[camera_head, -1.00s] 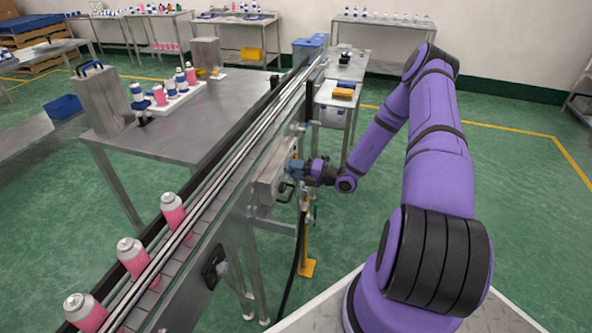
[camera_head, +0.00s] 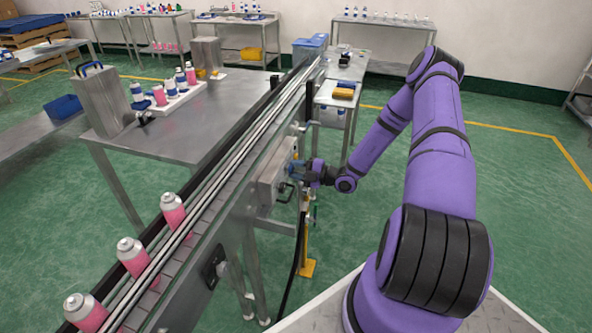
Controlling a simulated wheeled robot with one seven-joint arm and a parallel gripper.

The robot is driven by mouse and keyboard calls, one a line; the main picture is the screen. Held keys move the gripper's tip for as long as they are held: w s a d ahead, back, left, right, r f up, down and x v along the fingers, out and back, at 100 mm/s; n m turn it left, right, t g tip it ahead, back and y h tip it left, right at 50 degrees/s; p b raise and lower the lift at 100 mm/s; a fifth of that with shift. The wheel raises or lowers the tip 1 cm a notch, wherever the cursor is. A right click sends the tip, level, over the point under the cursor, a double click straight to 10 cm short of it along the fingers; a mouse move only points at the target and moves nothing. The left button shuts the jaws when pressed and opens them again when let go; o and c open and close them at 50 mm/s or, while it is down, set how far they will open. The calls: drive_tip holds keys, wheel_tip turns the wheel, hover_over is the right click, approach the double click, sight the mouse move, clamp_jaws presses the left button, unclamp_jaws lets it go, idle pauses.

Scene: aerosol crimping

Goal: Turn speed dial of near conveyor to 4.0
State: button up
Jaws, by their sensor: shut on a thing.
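The near conveyor (camera_head: 205,228) runs diagonally from the lower left to the back centre, with pink cans (camera_head: 173,211) standing on it. A grey control box (camera_head: 270,184) is fixed to its right side. My gripper (camera_head: 294,170) is at the right face of this box, shut on the speed dial. The dial itself is hidden by the fingers, and its scale and reading are too small to make out.
A dark handle (camera_head: 286,192) sits on the box just below my gripper. A steel table (camera_head: 190,118) with a metal case (camera_head: 103,98) and a white tray of bottles stands left of the conveyor. Green floor on the right is free.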

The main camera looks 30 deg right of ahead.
drive_tip(key=o, duration=0.9)
drive_tip(key=shift+d, duration=0.1)
drive_tip(key=v, duration=1)
drive_tip(key=shift+s+d, duration=0.2)
drive_tip(key=shift+s, duration=0.1)
